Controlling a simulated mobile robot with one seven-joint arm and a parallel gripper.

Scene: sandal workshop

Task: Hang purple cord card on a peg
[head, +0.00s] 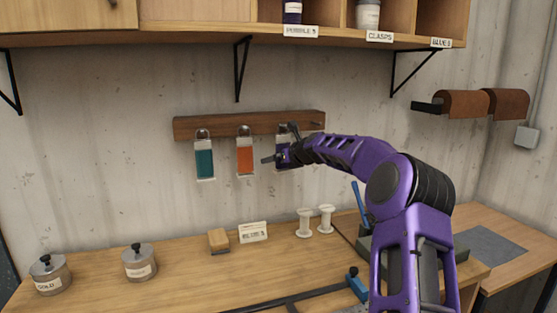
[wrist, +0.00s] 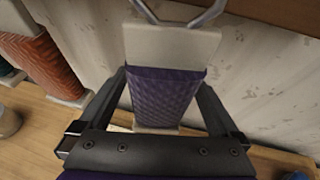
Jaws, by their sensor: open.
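The purple cord card (head: 283,158) is at the wooden peg rail (head: 220,124), to the right of the orange card and level with it. In the wrist view the purple cord card (wrist: 163,96) is upright, with a pale top and a metal loop (wrist: 182,16) close to the rail. Whether the loop sits around a peg is hidden. My gripper (head: 281,145) is at the card and partly covers it. In the wrist view my gripper (wrist: 160,82) is open, with one finger on each side of the card and gaps visible.
A teal card (head: 204,163) and an orange card (head: 245,158) hang on the rail to the left. A bare peg (head: 316,124) shows at the rail's right end. Below, the bench (head: 190,285) holds tins, a wooden block and two white spools (head: 305,223). A shelf (head: 200,40) hangs above.

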